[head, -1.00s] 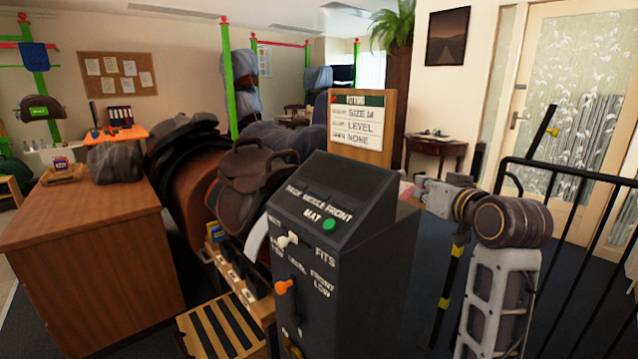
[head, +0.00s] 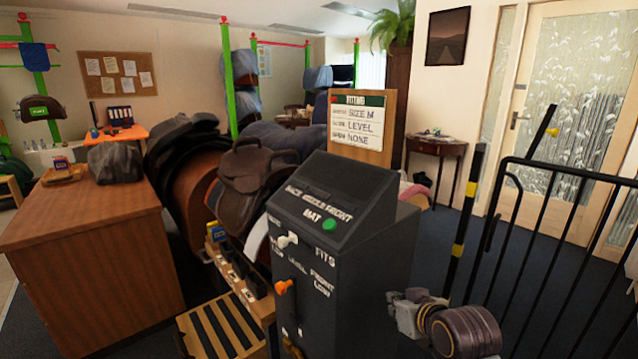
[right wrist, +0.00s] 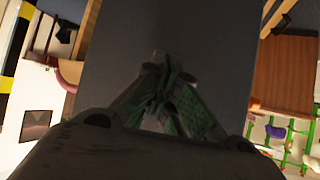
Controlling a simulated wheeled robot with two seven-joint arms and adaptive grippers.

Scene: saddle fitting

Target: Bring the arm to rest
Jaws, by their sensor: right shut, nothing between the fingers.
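My right arm (head: 460,330) shows low at the right of the head view, beside the right side of the dark control box (head: 345,255). My right gripper (right wrist: 162,90) shows in the right wrist view with its green-padded fingers closed together and nothing between them. A dark grey surface fills the middle of that view behind the fingers. In the head view I cannot make out the fingertips. My left gripper is in neither view.
A brown saddle (head: 245,185) sits behind the box. A wooden counter (head: 85,240) is at left. A sign board (head: 358,125) stands behind the box.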

